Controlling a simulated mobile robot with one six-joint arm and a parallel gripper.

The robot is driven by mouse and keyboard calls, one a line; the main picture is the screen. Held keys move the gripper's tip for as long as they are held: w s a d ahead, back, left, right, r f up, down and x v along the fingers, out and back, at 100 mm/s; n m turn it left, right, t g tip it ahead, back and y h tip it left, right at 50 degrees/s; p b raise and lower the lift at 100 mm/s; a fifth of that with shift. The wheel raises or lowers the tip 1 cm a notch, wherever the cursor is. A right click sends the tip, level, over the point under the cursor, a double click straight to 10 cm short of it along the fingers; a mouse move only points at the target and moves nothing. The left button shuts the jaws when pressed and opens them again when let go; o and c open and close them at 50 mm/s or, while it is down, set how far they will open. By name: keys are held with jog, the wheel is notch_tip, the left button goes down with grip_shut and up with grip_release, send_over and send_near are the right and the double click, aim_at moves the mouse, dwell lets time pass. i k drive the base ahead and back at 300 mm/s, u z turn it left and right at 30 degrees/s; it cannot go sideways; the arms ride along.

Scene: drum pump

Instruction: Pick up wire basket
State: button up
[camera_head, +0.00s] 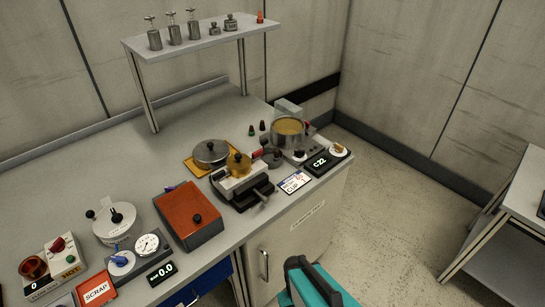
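I cannot make out a wire basket in the head view. A steel pot (288,133) with yellow-brown contents stands on a hot plate at the bench's right end. Whether a basket sits inside the pot is too small to tell. A teal and black part at the bottom edge looks like part of my arm. My gripper's fingers do not show.
The grey bench (125,165) carries a lidded pan (211,152), a black-handled device (241,185), a red-brown box (189,215), gauges and a SCRAP tray (97,289). A raised shelf (205,42) holds metal canisters. Floor (395,200) is open between bench and right-hand table (525,195).

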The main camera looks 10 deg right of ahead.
aim_at(267, 156)
jog(key=u, duration=0.65)
jog(key=k, duration=0.5)
jog(key=u, duration=0.45)
